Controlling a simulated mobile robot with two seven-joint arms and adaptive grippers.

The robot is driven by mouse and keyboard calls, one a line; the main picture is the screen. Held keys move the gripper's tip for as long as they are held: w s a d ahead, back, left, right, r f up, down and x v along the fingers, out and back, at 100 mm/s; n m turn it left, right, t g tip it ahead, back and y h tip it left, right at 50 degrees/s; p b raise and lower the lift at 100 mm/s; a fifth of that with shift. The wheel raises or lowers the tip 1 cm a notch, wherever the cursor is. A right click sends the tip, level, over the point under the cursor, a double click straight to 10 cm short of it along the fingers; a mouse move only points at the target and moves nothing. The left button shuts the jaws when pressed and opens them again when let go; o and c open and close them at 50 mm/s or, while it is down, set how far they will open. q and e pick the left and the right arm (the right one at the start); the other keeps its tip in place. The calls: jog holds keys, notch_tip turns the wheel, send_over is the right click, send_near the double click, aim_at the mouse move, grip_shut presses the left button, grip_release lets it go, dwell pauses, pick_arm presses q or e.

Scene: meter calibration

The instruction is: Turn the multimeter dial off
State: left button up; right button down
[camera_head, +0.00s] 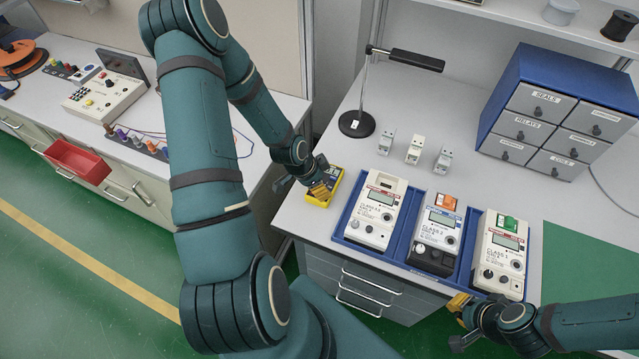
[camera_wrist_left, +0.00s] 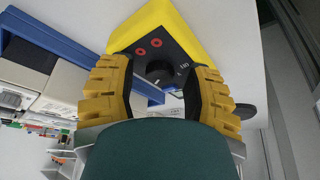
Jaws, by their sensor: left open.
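The yellow multimeter (camera_head: 336,175) with a dark face lies on the bench, left of the blue meter tray. It also shows in the left wrist view (camera_wrist_left: 182,17), with two red sockets and a dark round dial (camera_wrist_left: 158,71). My left gripper (camera_head: 320,191) is over the multimeter and partly hides it. In the left wrist view its yellow fingers (camera_wrist_left: 161,68) are open, one on each side of the dial; I cannot tell whether they touch it. My right gripper (camera_head: 459,302) is at the bench's front edge, near the tray; its finger opening is unclear.
The blue tray (camera_head: 397,262) holds three meters. A lamp (camera_head: 357,124) and several small grey-white modules (camera_head: 414,150) stand behind. A blue drawer cabinet (camera_head: 575,75) is at the back right. A green mat (camera_head: 585,265) lies right of the tray.

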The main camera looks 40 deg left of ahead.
pick_arm(q)
jog(key=shift+s, duration=0.1)
grip_shut()
